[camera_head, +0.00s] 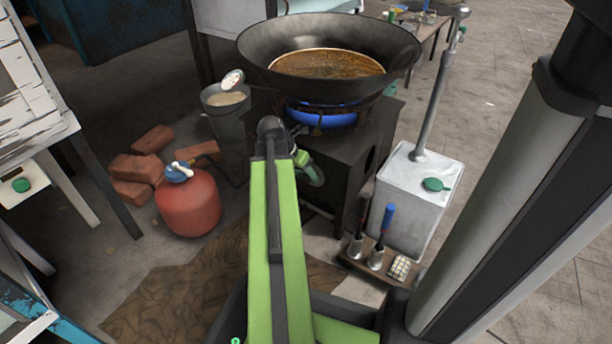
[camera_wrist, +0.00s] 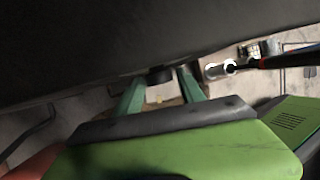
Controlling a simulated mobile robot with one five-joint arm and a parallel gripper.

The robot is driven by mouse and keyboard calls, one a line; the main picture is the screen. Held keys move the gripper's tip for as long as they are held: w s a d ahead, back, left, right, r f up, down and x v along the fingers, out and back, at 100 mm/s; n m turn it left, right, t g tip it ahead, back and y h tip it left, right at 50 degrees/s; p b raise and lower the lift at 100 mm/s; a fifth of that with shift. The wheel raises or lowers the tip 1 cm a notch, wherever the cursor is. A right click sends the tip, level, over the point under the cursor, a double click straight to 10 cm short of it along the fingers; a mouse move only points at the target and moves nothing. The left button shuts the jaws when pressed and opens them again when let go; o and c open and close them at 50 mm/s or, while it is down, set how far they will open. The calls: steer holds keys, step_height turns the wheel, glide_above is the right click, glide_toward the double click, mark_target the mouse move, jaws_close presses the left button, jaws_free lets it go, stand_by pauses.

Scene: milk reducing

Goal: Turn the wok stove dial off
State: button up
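The stove (camera_head: 338,150) is a dark box under a large wok (camera_head: 330,45) of brown liquid. Its blue flame (camera_head: 322,118) is lit. In the wrist view, a short dark dial (camera_wrist: 160,75) sticks out from the dark stove surface (camera_wrist: 120,45). My gripper (camera_wrist: 160,80) has its two green fingers spread, one on each side of the dial. I cannot tell whether they touch it. In the head view my arm hides the dial, and only part of my gripper (camera_head: 308,170) shows at the stove front.
A red gas bottle (camera_head: 188,207) and bricks (camera_head: 140,168) stand left of my arm. A grey bin (camera_head: 228,112) is left of the stove. A white canister (camera_head: 415,205) and a low board with tools (camera_head: 385,222) are to its right.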

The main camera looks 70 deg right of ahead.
jaws_close()
steer(key=t, duration=0.2)
steer(key=shift+s+a+m+t+p, duration=0.15)
steer(key=shift+s+m+t+p, duration=0.15)
steer(key=shift+s+t+p, duration=0.1)
steer(key=shift+o, duration=1.9)
jaws_free()
steer(key=shift+w+h, duration=0.15)
steer(key=shift+h, duration=0.15)
